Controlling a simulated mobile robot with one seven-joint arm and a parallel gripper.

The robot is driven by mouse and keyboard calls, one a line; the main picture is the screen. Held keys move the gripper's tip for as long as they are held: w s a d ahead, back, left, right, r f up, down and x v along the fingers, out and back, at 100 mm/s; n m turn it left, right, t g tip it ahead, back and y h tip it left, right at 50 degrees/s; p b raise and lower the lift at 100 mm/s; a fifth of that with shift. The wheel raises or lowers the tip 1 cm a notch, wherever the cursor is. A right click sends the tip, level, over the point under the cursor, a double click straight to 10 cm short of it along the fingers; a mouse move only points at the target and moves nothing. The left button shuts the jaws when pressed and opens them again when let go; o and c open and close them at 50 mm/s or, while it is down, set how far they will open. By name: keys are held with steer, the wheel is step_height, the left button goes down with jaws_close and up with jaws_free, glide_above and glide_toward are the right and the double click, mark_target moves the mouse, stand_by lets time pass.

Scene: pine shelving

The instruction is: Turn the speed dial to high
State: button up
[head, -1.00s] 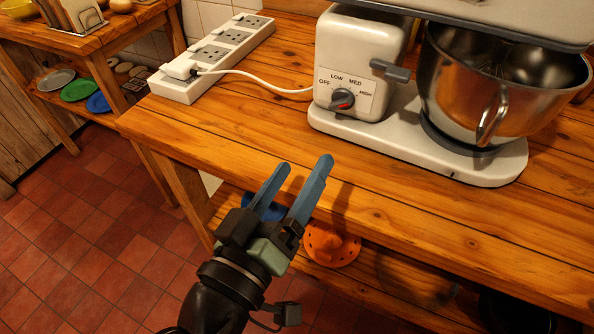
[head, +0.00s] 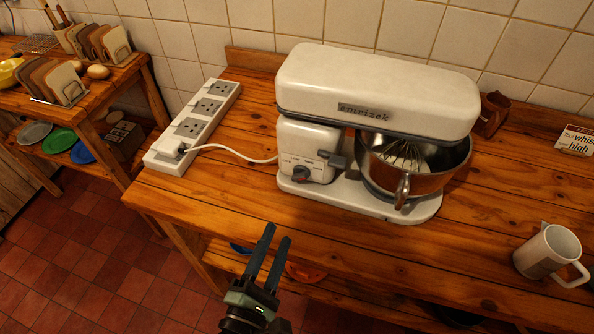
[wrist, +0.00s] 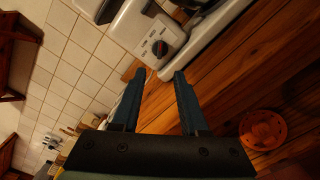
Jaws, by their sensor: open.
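The white stand mixer (head: 375,85) stands on the wooden counter. Its dark speed dial (head: 301,172) is on the front of the column, below printed speed labels. In the wrist view the dial (wrist: 160,48) shows a red mark, but I cannot tell which label it points to. A dark lever (head: 333,159) sticks out beside the label panel. My gripper (head: 277,235) is open and empty, in front of the counter edge, apart from the dial and below it in the head view. In the wrist view the dial appears beyond the gap between my fingertips (wrist: 159,75).
A steel bowl (head: 425,178) with a whisk sits under the mixer head. A white power strip (head: 195,125) lies left, its cable running toward the mixer. A mug (head: 550,252) and a card reading "whisk high" (head: 575,140) are at right. An orange item (wrist: 263,130) is on the lower shelf.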

mark_target(300, 179)
steer(key=p+x, duration=0.1)
steer(key=x, duration=1.2)
steer(key=shift+f+p, duration=0.1)
steer(key=shift+p, duration=0.2)
jaws_close()
